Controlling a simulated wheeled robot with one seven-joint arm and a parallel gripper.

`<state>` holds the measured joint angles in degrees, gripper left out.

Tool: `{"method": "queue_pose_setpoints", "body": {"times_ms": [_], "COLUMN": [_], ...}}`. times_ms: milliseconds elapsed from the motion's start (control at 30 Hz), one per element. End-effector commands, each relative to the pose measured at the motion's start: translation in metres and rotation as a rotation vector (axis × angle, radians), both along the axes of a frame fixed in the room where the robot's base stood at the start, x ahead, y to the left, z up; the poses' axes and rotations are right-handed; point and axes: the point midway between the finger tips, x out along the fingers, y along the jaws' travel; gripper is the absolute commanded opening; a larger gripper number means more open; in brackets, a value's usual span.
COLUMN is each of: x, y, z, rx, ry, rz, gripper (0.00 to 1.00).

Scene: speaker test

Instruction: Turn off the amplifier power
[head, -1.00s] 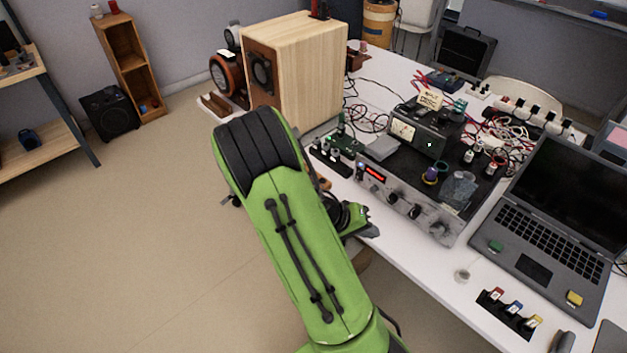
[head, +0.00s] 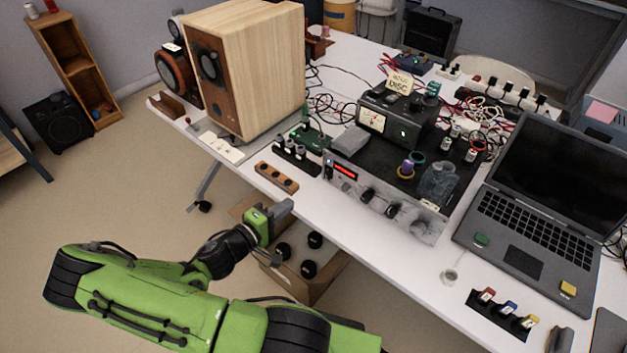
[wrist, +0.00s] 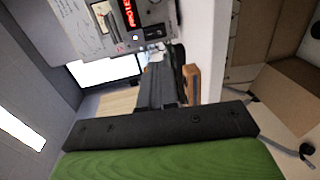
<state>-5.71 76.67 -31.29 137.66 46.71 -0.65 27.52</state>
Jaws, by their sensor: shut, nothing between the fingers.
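The amplifier (head: 425,229) is a wide dark unit with a worn silver front, several black knobs and a red lit display (head: 345,172) at its left end. It stands near the table's front edge. My gripper (head: 291,207) is off that edge, in front of and to the left of the amplifier, apart from it. Its fingers are shut and empty. I cannot tell which control is the power switch.
A wooden speaker (head: 262,75) stands left of the amplifier. A wooden strip (head: 276,177) lies near the table edge by my gripper. A laptop (head: 545,195) is to the right. A cardboard box (head: 320,282) sits under the table. The air before the amplifier is clear.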

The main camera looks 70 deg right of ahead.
Motion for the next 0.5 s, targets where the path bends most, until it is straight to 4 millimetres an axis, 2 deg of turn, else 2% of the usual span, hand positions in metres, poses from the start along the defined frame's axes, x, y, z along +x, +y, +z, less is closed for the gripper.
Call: {"method": "queue_pose_setpoints", "body": {"times_ms": [167,500], "x": [-0.009,-0.039], "y": [-0.019,-0.087], "z": [-0.004,-0.015], "rx": [-0.001,-0.001], "ry": [0.001,-0.001], "rz": [-0.006,-0.005], "gripper": [0.00,0.00]}}
